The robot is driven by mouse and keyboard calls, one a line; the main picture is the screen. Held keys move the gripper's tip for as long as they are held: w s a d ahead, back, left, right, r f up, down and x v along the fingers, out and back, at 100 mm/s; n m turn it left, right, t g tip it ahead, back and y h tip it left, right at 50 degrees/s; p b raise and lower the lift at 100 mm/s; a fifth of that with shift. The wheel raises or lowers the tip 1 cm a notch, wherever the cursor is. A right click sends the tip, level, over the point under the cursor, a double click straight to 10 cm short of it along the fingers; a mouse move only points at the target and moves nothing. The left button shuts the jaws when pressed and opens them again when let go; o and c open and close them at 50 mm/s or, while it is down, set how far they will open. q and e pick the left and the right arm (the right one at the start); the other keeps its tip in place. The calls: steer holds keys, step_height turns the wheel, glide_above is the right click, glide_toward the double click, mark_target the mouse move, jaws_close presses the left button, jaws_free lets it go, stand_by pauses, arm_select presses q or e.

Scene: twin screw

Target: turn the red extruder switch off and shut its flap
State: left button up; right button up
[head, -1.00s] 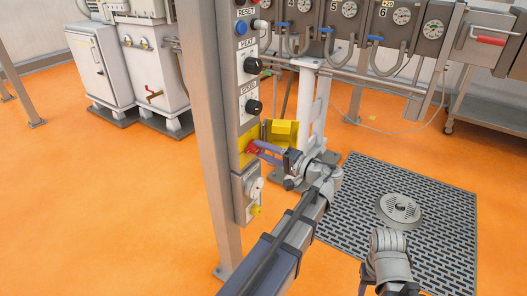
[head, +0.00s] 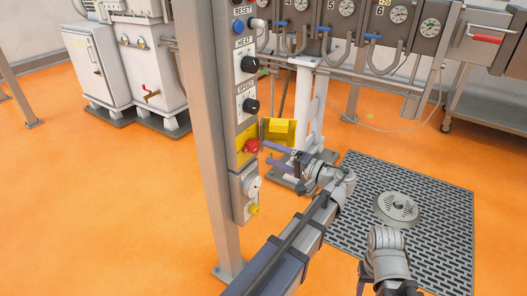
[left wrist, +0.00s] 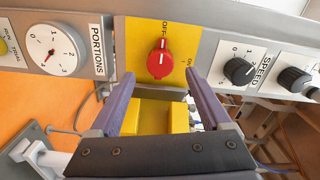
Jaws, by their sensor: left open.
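The red extruder switch (head: 251,146) is a round knob on the yellow plate of the grey post. In the left wrist view the red switch (left wrist: 159,62) has its white mark toward the OFF label. Its yellow flap (head: 279,130) stands open, to the right of the switch in the head view. In the left wrist view the flap (left wrist: 150,113) shows between and behind my fingers. My left gripper (head: 267,156) is open and empty, its fingertips a little short of the switch; in the wrist view the fingers (left wrist: 160,78) are spread below it. My right gripper is out of view.
Black HEAT and SPEED knobs (head: 250,105) sit above the switch. A white PORTIONS dial (head: 252,186) and a yellow button (head: 253,209) sit below it. A white machine column (head: 312,105) stands behind the flap. Open floor lies left of the post.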

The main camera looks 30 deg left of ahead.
arm_select(q)
steer(key=d, duration=0.3)
steer(key=shift+s+d, duration=0.15)
steer(key=shift+d, duration=0.15)
steer(key=s+d+f+m+h, duration=0.2)
steer(key=s+d+f+h, duration=0.15)
steer(key=f, duration=0.35)
steer(key=s+d+f+m+h, duration=0.1)
steer(key=s+d+f+h, duration=0.25)
steer(key=f, duration=0.35)
steer(key=s+d+f+m+g+h, duration=0.1)
steer(key=s+d+f+h, duration=0.35)
steer(key=d, duration=0.25)
steer(key=s+d+f+m+h, duration=0.1)
steer(key=s+d+f+h, duration=0.2)
steer(key=s+d+h, duration=0.3)
step_height(320, 180, up, 34)
steer(key=w+d+p, duration=0.1)
steer(key=p, duration=3.3)
steer(key=shift+w+d+y, duration=0.35)
steer(key=shift+d, duration=0.05)
